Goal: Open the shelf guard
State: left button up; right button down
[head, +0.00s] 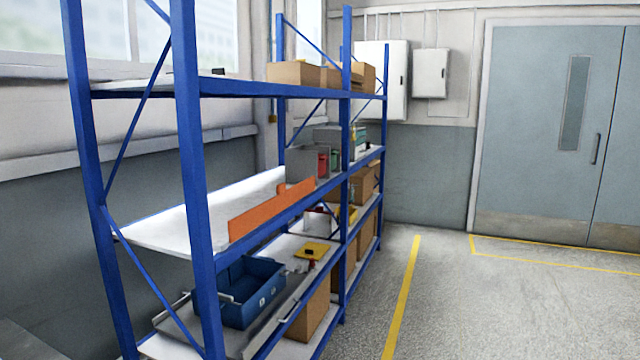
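The shelf guard looks to be the orange panel (271,208) standing upright along the front edge of the middle shelf (165,222) of the blue rack. It covers part of that shelf's front. The shelf behind and left of it looks bare and white. Neither of my grippers shows in the head view.
Blue rack posts (193,150) stand close in front. Below are a blue bin (250,290), a yellow item (311,250) and cardboard boxes (312,308). A grey box (308,163) sits beyond the panel. The floor (480,310) to the right is clear, with yellow lines.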

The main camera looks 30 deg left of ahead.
aim_at(240, 225)
jog(key=i+u, duration=0.15)
jog(key=i, duration=0.35)
jog(key=i+l+u, duration=0.2)
jog(key=i, duration=0.3)
jog(key=i+l+u, duration=0.15)
jog(key=i, duration=0.35)
jog(key=i+l+u, duration=0.15)
jog(key=i+u, duration=0.2)
jog(key=i+l+u, duration=0.5)
jog(key=u, duration=0.15)
